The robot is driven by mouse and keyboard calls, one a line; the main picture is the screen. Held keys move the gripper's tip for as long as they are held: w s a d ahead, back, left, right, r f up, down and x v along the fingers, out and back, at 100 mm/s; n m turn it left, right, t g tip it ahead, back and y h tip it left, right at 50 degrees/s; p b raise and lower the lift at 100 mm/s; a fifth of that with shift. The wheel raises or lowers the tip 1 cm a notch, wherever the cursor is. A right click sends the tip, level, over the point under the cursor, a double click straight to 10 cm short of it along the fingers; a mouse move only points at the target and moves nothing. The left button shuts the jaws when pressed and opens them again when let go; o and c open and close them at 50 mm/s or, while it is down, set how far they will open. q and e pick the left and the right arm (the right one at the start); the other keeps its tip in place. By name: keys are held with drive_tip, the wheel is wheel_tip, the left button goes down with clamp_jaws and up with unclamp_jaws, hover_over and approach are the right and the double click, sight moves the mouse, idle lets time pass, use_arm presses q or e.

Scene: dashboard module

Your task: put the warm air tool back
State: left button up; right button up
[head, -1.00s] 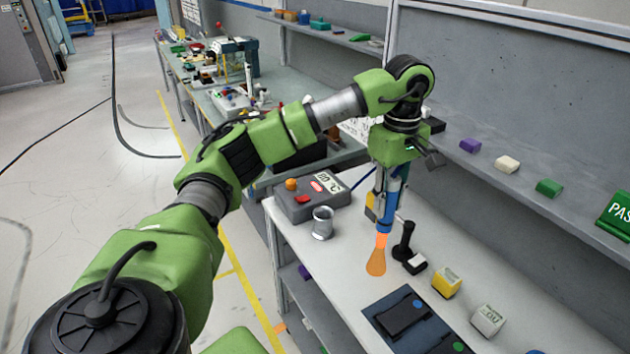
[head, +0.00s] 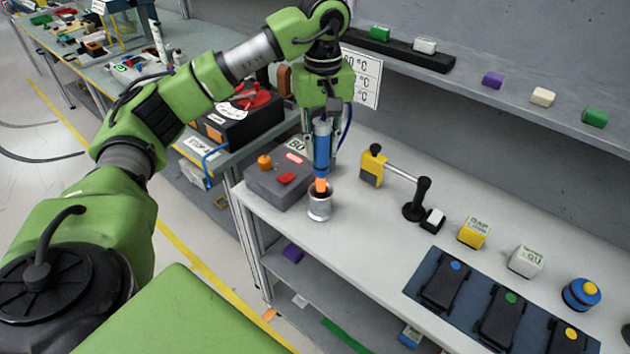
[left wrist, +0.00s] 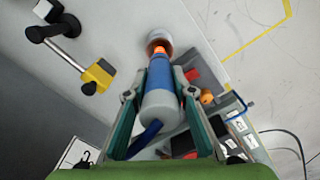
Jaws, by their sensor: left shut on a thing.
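The warm air tool (head: 322,150) is blue with a glowing orange nozzle. My left gripper (head: 322,125) is shut on it and holds it upright, nozzle down. The nozzle is at the mouth of a silver metal cup (head: 319,205) on the bench; I cannot tell how deep it is inside. In the left wrist view the tool (left wrist: 160,85) lies between the fingers (left wrist: 155,95) and its nozzle meets the cup (left wrist: 159,40). My right gripper is not in view.
A grey control box (head: 278,185) with a red button stands just left of the cup. A yellow block with a rod to a black stand (head: 416,200) is at the right. A dark mat (head: 425,285) with black devices lies further right.

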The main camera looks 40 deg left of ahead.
sight(321, 172)
use_arm(q)
wheel_tip(321, 172, down, 4)
drive_tip(key=shift+d+r+p, duration=0.1)
drive_tip(key=shift+r+p, duration=0.15)
drive_tip(key=shift+p, duration=0.1)
wheel_tip(321, 172, down, 3)
drive_tip(key=shift+r+p, duration=0.1)
drive_tip(key=shift+p, duration=0.35)
drive_tip(key=shift+f, duration=0.7)
drive_tip(key=o, duration=1.1)
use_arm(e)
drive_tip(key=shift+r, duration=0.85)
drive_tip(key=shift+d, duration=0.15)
